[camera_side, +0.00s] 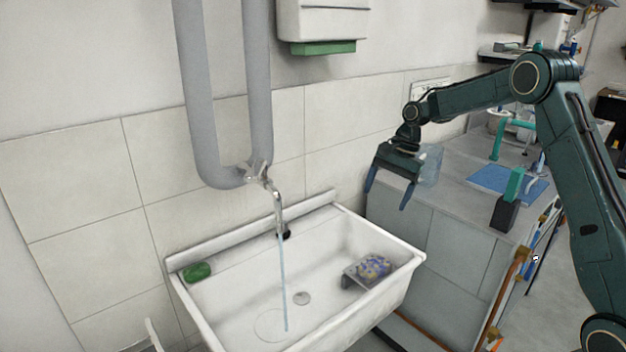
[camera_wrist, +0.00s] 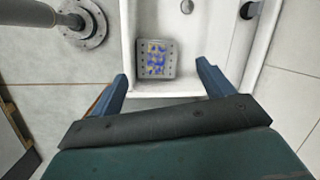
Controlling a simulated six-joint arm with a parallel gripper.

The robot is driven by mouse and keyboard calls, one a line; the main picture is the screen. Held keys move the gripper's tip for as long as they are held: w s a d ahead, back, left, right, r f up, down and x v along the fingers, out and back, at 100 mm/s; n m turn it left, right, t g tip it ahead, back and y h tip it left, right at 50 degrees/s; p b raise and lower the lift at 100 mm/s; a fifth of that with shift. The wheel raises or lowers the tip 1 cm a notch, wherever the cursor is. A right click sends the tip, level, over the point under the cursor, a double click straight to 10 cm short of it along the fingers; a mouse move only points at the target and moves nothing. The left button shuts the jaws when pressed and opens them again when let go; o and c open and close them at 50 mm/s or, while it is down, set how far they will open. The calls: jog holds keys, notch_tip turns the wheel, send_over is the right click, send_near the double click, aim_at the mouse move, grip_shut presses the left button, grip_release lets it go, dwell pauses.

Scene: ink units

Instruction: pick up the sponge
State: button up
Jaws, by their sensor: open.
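The sponge (camera_side: 374,266) looks like a blue and yellow patterned block. It sits in a small grey holder (camera_side: 352,273) at the right end of the white sink. In the wrist view the sponge (camera_wrist: 156,59) lies in the perforated holder (camera_wrist: 140,73), ahead of and between my fingertips in the picture. My gripper (camera_side: 388,195) points downward, above and slightly right of the sink's right end in the side view. Its two fingers are spread apart with nothing between them. In the wrist view my gripper (camera_wrist: 162,72) also shows both fingers, clear of the sponge.
The sink's white rim (camera_side: 400,243) rises around the holder. A tap (camera_side: 276,205) runs water into the basin, under a thick grey pipe (camera_side: 258,90). A green object (camera_side: 197,272) lies at the sink's left back corner. A grey counter (camera_side: 450,190) stands to the right.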

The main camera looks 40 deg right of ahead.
jog(key=w+d+f+m+y, duration=0.2)
jog(key=d+f+m, duration=0.35)
jog(key=f, duration=0.85)
jog(key=n, duration=0.1)
send_over(376, 264)
jog(key=d, duration=0.2)
jog(key=shift+g, duration=0.4)
notch_tip(376, 264, down, 7)
jog(key=shift+a, duration=0.15)
jog(key=shift+a+f, duration=0.15)
jog(key=shift+f, duration=0.3)
jog(key=shift+f, duration=0.1)
jog(key=shift+h, duration=0.3)
jog(key=shift+x, duration=2.5)
jog(key=shift+s+f, duration=0.1)
jog(key=shift+f, duration=0.15)
jog(key=shift+c, duration=0.2)
jog(key=c, duration=1)
